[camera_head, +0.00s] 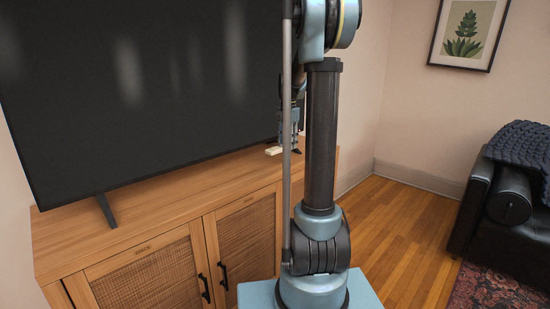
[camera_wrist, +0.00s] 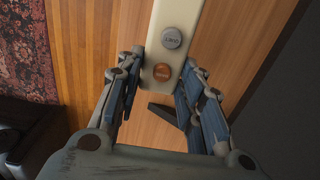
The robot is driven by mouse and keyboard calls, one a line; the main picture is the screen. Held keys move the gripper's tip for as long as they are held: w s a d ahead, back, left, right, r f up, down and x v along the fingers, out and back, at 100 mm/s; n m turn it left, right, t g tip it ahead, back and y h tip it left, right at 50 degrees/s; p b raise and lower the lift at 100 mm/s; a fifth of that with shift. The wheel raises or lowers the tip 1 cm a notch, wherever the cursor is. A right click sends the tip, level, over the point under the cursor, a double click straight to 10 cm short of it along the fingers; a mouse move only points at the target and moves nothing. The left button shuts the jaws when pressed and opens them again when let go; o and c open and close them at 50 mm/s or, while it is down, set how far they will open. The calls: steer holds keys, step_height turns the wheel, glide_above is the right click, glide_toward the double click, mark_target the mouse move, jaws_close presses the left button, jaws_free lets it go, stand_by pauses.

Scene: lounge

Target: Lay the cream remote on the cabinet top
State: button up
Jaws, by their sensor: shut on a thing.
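The cream remote (camera_wrist: 167,55) is a pale bar with a grey round button and an orange-brown one. In the wrist view it lies between the two blue fingers of my gripper (camera_wrist: 160,75), which is shut on it. In the head view the remote's pale end (camera_head: 273,150) pokes out left of my gripper (camera_head: 285,145), over the right part of the wooden cabinet top (camera_head: 190,185). Whether it touches the wood I cannot tell. My arm hides part of the gripper and the cabinet's right end.
A large dark television (camera_head: 140,85) stands along the cabinet's back on a thin black foot (camera_head: 107,210). The cabinet top in front of it looks bare. A black sofa (camera_head: 505,215) and dark red rug (camera_head: 495,285) are at the right, with open wood floor between.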

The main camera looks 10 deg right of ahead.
mark_target(287, 160)
steer(key=shift+f, duration=2.7)
steer(key=o, duration=1.1)
